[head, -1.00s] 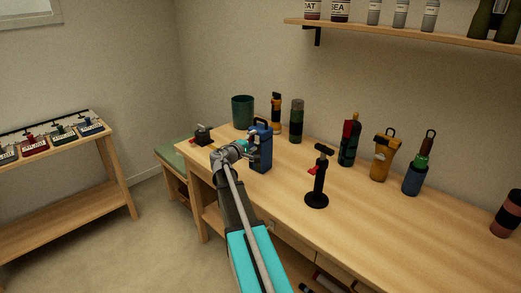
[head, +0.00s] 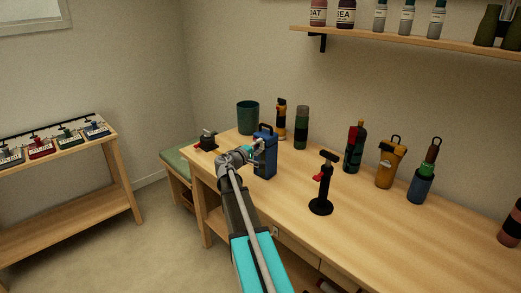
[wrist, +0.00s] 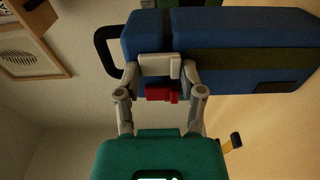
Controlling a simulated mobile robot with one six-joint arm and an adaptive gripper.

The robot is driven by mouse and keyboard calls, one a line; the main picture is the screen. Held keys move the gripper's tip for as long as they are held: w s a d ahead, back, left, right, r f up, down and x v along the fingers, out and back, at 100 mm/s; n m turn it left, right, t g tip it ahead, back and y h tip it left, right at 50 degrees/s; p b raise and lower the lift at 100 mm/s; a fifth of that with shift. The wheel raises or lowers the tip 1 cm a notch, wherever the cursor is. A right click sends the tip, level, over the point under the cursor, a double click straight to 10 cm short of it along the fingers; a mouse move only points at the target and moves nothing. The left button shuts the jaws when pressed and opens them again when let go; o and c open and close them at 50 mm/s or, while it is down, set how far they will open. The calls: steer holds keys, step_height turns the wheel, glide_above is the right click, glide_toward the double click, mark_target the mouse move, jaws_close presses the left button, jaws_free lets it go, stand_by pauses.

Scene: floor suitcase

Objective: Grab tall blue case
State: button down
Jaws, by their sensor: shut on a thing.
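The tall blue case (head: 265,158), with a dark handle on top, stands upright on the wooden desk near its left end. My gripper (head: 253,150) is at its left side in the head view. In the wrist view the case (wrist: 230,32) lies across the top of the picture, its dark loop handle at the left. There my gripper (wrist: 160,66) is shut on the case near its handle end, with a grey piece and a small red piece between the fingers. The exact contact is partly hidden.
A green cup (head: 248,117) and several bottles stand behind and right of the case. A black torch stand (head: 321,185) is to its right. A small black device (head: 207,141) sits at the left desk end. A shelf (head: 400,40) hangs above.

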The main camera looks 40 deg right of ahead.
steer(key=shift+r, duration=0.15)
steer(key=s+a+r+p, duration=0.7)
steer(key=s+r+p, duration=0.4)
steer(key=r+p, duration=0.1)
steer(key=shift+s+a+r+p, duration=0.35)
steer(key=shift+p, duration=0.05)
stand_by(0.7)
